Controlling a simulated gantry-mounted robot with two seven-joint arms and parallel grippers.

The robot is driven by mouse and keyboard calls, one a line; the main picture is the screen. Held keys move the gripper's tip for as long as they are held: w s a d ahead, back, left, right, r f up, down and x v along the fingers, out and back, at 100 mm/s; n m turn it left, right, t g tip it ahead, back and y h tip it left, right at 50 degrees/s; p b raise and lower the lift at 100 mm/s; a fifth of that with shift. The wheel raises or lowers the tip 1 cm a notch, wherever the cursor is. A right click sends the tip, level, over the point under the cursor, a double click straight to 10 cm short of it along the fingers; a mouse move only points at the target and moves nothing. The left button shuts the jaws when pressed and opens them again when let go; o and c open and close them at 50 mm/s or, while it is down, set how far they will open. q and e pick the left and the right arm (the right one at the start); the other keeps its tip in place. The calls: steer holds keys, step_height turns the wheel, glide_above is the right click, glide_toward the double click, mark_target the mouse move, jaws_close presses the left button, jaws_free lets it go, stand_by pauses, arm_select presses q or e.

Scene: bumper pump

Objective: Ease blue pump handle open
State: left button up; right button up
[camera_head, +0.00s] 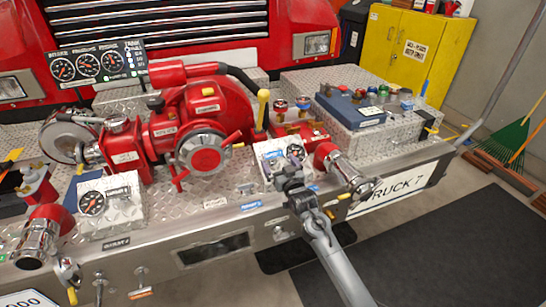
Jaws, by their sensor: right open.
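My right gripper (288,170) is at the front edge of the bumper deck, in front of a small white gauge panel (268,172). It is open, and its fingers look small and dark against the panel. A patch of blue (272,156) shows on the panel just left of the fingertips; I cannot tell whether it is the pump handle or a label. My gripper and wrist cover part of the panel and the bumper edge, where a handle may be hidden. I cannot tell whether the gripper touches anything. My left gripper is out of view.
The red pump (205,130) stands left of my right gripper, and a capped red outlet (335,165) is close on its right. A gauge box (110,205) is at left. The floor mat (450,260) at right is clear.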

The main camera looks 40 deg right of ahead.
mark_target(273, 154)
steer(key=b+x, duration=0.1)
steer(key=x, duration=0.4)
steer(key=shift+w+d+b, duration=0.2)
steer(key=shift+w+b, duration=0.1)
steer(key=shift+w, duration=0.3)
steer(key=shift+c, duration=0.3)
